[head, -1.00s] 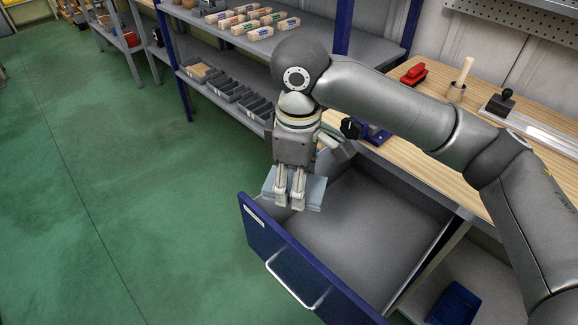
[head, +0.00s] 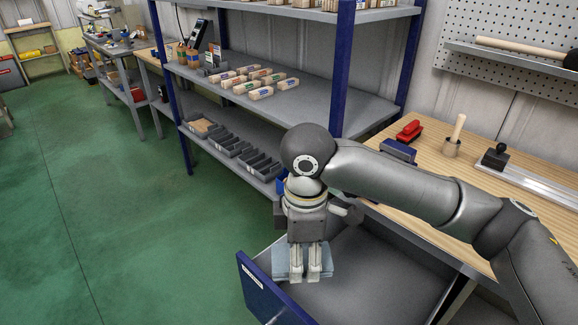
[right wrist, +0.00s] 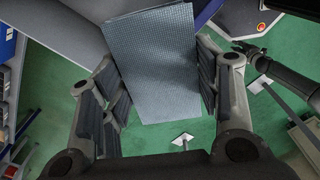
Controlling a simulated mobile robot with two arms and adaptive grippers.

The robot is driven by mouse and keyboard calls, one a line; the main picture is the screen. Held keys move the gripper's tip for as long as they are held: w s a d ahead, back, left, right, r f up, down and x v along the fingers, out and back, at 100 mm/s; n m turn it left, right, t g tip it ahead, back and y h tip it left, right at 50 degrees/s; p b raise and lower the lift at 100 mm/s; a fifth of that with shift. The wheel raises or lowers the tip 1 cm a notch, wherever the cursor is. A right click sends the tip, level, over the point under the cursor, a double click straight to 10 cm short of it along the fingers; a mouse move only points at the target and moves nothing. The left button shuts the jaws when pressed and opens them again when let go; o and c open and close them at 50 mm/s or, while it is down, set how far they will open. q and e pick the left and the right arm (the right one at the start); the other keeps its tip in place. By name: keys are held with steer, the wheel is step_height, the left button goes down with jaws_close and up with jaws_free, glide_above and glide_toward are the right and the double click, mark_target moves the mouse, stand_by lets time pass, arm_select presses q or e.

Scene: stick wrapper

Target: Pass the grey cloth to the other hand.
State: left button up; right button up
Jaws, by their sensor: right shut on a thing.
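My right gripper (head: 312,276) points down and is shut on the grey cloth (head: 283,262), a folded, flat blue-grey piece. In the head view the cloth appears in front of the open drawer's far left part. In the right wrist view the cloth (right wrist: 155,62) stretches from between the fingers toward the top edge, with a woven texture. The fingers of my right gripper (right wrist: 163,90) lie on both sides of it.
The open drawer (head: 370,280) has a dark blue front (head: 262,290) and looks empty where visible. A shelf (head: 340,105) holds small boxes. Green floor is clear at left.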

steer(key=s+d+f+m, duration=0.2)
steer(key=s+d+m, duration=0.1)
steer(key=d+m, duration=0.4)
steer(key=s+d+f+m, duration=0.3)
steer(key=d+m, duration=0.4)
steer(key=m, duration=0.4)
steer(key=shift+s, duration=0.5)
